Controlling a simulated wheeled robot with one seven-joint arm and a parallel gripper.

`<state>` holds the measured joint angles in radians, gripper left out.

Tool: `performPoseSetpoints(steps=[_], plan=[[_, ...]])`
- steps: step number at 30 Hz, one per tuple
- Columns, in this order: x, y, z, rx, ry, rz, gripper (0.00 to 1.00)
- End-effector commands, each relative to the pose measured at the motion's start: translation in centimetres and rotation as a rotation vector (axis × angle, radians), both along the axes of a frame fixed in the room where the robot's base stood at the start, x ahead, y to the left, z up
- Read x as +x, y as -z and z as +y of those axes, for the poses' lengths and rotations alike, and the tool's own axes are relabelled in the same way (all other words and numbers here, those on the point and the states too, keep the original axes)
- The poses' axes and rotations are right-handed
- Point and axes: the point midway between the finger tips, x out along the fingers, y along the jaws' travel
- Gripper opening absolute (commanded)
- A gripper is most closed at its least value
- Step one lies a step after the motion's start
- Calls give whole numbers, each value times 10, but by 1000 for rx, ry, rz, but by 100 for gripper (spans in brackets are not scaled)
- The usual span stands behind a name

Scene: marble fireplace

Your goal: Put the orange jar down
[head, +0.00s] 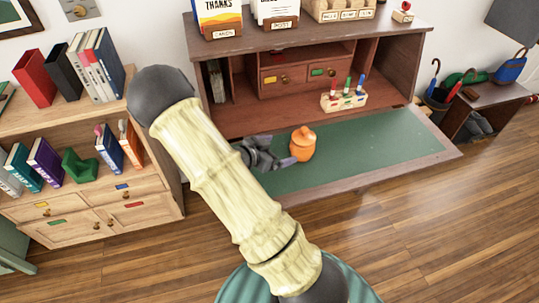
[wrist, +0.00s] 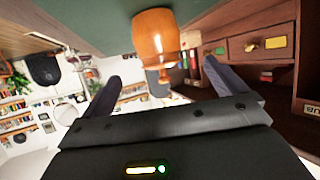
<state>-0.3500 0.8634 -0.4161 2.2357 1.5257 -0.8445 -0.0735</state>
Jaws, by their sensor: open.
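The orange jar (head: 303,144) with its lid stands upright on the green writing surface (head: 375,150) of the desk, near its left part. My gripper (head: 287,150) is at the left of the jar, with its fingers close to it. In the wrist view the jar (wrist: 155,38) shows just beyond and between the two fingertips of my gripper (wrist: 160,72). The fingers are spread apart with clear room between them. Whether a finger touches the jar I cannot tell. My arm hides part of the desk's left side in the head view.
A pen holder (head: 344,100) with several markers stands at the back of the desk, right of the jar. Small drawers (head: 300,76) are behind it. The green surface right of the jar is clear. A bookshelf (head: 90,190) stands at left.

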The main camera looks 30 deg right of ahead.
Motion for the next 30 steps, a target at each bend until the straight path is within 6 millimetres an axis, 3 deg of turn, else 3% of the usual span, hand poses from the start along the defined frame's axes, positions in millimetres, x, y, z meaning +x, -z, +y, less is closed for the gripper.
performPoseSetpoints(steps=[5,10,14,17,21,27,30], plan=[[16,1,20,163,-136,12,97],[31,-8,70,417,-405,68,97],[24,-26,114,573,-633,148,97],[7,-43,144,656,-805,232,97],[-33,-67,174,712,-1028,395,97],[-98,-91,184,680,-1245,665,97],[-115,-96,181,655,-1284,747,97]])
